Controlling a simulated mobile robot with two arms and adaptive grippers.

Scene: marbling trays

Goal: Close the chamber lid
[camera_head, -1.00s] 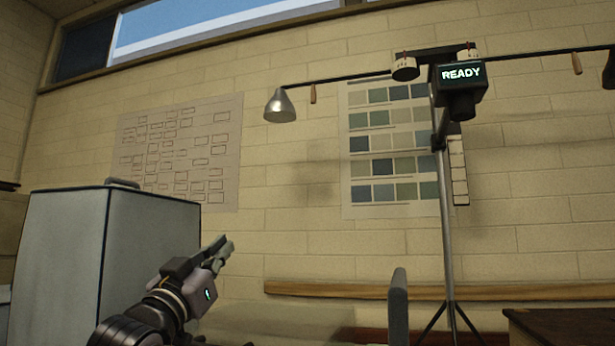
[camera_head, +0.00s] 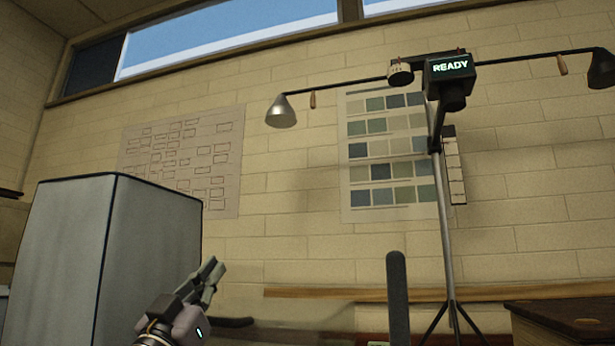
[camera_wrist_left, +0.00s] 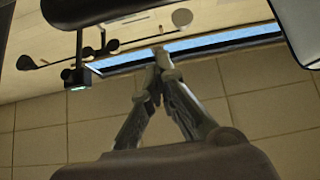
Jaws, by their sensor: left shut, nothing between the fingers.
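My left gripper (camera_head: 213,265) rises from the bottom of the head view, in front of the pale grey box and near its right edge. It is shut and empty. Its fingertips meet in the left wrist view (camera_wrist_left: 160,62), with nothing between them. I cannot make out a chamber lid for certain. A dark bar (camera_head: 235,322) shows low, right of the gripper, by a pale blurred surface; I cannot tell whether these belong to the chamber. My right gripper is not in view.
The tall pale grey box (camera_head: 150,235) fills the lower left. A dark upright panel (camera_head: 397,290) stands at bottom centre. A tripod stand (camera_head: 445,240) carries lamps and a READY display (camera_head: 450,67). A dark cabinet (camera_head: 575,318) is at lower right.

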